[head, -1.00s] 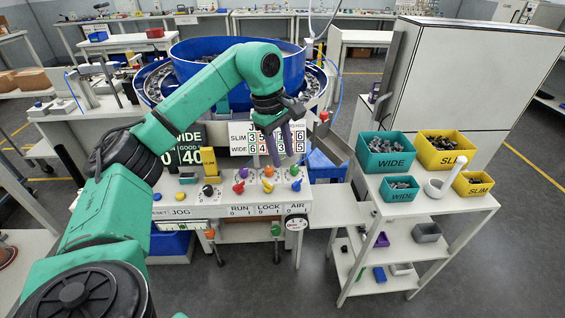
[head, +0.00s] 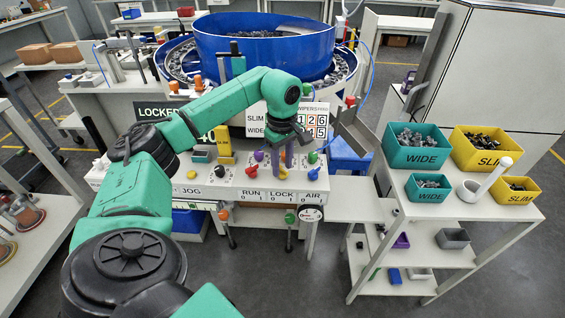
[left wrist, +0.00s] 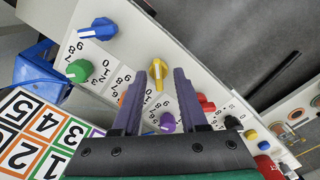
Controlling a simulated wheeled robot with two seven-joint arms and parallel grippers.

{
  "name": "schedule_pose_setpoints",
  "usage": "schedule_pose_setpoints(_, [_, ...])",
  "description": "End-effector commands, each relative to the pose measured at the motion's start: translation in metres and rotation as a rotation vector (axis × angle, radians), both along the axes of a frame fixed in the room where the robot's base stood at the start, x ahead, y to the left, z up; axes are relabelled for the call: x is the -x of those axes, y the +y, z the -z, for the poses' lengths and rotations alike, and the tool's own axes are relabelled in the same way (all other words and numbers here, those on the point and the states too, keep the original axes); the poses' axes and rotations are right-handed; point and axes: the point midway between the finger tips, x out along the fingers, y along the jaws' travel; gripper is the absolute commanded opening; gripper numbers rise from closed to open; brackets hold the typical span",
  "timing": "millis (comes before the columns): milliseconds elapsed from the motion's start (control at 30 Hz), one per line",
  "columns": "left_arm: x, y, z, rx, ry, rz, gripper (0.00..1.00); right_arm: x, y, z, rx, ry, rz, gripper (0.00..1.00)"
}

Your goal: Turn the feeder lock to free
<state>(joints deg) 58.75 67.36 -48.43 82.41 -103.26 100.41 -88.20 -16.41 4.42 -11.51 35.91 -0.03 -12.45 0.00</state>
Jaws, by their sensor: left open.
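A LOCK label with 0 and 1 (head: 281,196) is on the front edge of the feeder's control panel, between RUN and AIR. A green-tipped handle (head: 289,218) hangs below it; I cannot tell which control is the feeder lock. A dark display behind my arm reads LOCKED (head: 156,109). My left gripper (head: 288,158) is open, pointing down over the panel knobs. In the left wrist view, its fingers (left wrist: 157,97) stand apart, with a yellow knob (left wrist: 157,70) and a purple knob (left wrist: 168,122) showing in the gap. Contact cannot be told. My right gripper is out of view.
Blue (left wrist: 97,29), green (left wrist: 78,70) and red (left wrist: 205,103) knobs crowd around the fingers. The big blue bowl (head: 265,50) stands behind. A grey chute (head: 352,128) and a shelf table with teal (head: 415,158) and yellow (head: 482,160) bins are on the right.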

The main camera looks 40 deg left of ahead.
Motion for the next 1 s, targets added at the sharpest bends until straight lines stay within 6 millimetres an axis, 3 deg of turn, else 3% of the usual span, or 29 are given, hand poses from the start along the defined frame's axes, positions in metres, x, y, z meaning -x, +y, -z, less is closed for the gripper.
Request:
schedule_pose_setpoints(133, [0.0, 0.0, 0.0, 0.0, 0.0, 0.0, 0.42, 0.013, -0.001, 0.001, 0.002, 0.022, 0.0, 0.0])
schedule_pose_setpoints(267, [0.0, 0.0, 0.0, 0.0, 0.0, 0.0, 0.0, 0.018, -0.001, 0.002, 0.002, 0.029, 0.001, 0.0])
schedule_pose_setpoints(667, [0.0, 0.0, -0.001, 0.0, 0.0, -0.025, 0.0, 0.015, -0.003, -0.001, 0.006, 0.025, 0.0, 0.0])
schedule_pose_setpoints(1000, [0.0, 0.0, -0.003, 0.002, -0.001, -0.208, 0.0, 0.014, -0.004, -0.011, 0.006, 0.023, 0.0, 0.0])
